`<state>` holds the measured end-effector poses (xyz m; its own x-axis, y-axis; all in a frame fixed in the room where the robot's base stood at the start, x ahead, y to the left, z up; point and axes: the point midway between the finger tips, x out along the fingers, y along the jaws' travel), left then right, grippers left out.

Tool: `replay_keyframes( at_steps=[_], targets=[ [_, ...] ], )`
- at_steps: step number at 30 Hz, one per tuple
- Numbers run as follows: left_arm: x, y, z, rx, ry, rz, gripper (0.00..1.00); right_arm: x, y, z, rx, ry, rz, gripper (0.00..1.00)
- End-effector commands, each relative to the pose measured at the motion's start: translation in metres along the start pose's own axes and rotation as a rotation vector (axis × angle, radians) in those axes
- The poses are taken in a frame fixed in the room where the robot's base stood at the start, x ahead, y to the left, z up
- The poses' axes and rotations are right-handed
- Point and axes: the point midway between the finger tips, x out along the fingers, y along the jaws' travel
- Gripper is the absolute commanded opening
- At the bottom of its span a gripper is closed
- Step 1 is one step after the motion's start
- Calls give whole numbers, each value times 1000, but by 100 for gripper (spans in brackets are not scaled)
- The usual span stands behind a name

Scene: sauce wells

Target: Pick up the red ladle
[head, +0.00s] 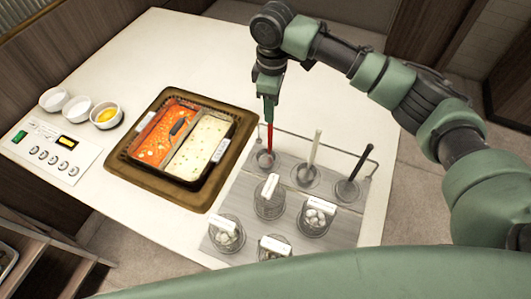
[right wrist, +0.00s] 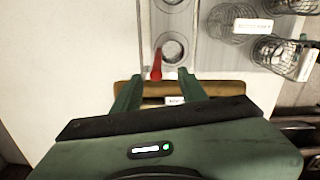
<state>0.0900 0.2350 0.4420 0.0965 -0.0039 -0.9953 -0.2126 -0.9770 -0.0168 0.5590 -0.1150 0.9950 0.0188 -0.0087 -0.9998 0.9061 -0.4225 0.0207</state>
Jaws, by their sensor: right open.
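The red ladle (head: 270,138) stands upright in the leftmost well of the grey rack, at the rack's back edge. Its red handle also shows in the right wrist view (right wrist: 157,66). My right gripper (head: 270,103) points down at the top of the handle in the head view. In the right wrist view its two fingers (right wrist: 158,82) are apart, with the red handle showing between and just beyond their tips. I cannot tell whether a finger touches it. The ladle's bowl is hidden in the well. My left gripper is not in view.
A pale ladle (head: 315,147) and a black ladle (head: 357,165) stand in wells to the right, by a thin metal rail. Wire baskets (head: 270,203) stand in front. A two-part pot (head: 150,160) of red and white soup sits left. The table's back is clear.

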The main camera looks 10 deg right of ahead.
Motion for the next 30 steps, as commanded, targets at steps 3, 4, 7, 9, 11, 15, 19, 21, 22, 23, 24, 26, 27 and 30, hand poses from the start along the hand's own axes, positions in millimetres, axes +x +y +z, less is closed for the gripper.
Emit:
replay_keyframes(
  at_steps=[3,4,7,9,11,15,19,21,22,23,24,26,27,30],
  targets=[
    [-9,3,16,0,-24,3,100,12,2,-1,3,-3,-2,42],
    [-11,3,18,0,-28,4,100,17,3,-2,3,-3,-2,42],
    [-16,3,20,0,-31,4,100,33,7,-3,2,-4,-1,42],
    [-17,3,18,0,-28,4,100,42,6,-3,2,-2,-2,42],
    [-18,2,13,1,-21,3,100,48,6,-3,2,-1,-1,42],
    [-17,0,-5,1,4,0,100,53,6,-4,1,-1,1,42],
    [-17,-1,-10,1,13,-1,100,53,6,-4,1,0,1,42],
    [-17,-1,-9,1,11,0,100,52,6,-4,1,0,1,26],
    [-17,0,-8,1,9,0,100,52,6,-4,1,0,1,17],
    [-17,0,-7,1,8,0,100,52,6,-4,1,0,1,9],
    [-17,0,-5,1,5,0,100,52,6,-4,1,0,1,0],
    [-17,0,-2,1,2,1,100,52,6,-4,1,0,1,0],
    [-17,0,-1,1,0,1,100,52,6,-4,1,0,1,0],
    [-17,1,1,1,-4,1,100,52,6,-4,1,0,1,0]
  ],
)
